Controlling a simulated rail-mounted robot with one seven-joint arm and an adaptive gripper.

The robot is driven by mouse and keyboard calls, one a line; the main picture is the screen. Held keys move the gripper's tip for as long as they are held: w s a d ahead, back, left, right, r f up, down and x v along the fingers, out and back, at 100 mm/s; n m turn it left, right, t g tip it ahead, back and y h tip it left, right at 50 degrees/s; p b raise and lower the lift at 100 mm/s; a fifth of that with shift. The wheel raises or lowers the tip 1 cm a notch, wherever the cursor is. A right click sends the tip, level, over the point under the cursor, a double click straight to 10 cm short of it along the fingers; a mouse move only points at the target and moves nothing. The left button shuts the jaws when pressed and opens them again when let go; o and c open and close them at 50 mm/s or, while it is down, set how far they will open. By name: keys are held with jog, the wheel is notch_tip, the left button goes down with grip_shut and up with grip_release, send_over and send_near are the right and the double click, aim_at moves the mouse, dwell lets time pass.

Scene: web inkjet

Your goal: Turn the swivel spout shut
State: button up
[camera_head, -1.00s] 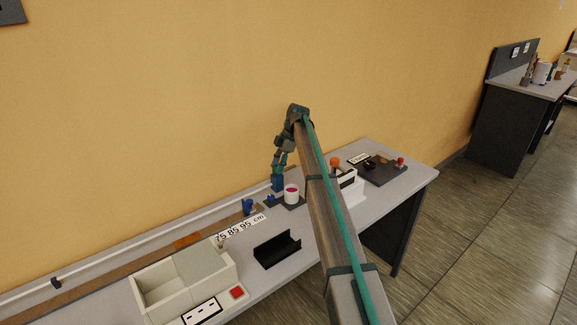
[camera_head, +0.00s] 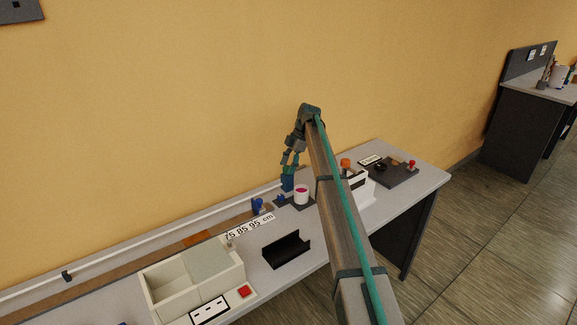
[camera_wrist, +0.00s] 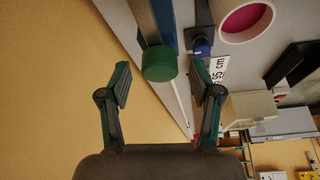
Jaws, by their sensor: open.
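A slim blue fixture (camera_head: 287,185) stands on a dark base plate at the back of the bench, just left of a white cup (camera_head: 302,194) with magenta contents. In the wrist view a green round cap (camera_wrist: 159,64) on a dark blue and grey column lies between the fingers of my gripper (camera_wrist: 163,83). The fingers are open, one on each side of the cap, with visible gaps. Contact is not visible. The cup also shows in the wrist view (camera_wrist: 246,18). I cannot tell which part of the fixture is the swivel spout, nor how far it is turned.
A blue clamp (camera_head: 258,206) sits by the centimetre label (camera_head: 250,227). A black trough (camera_head: 287,250) and a pale divided box (camera_head: 190,275) stand to the left. A dark panel with a red knob (camera_head: 411,164) is at the right. The wall is close behind.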

jog(key=v, duration=1.2)
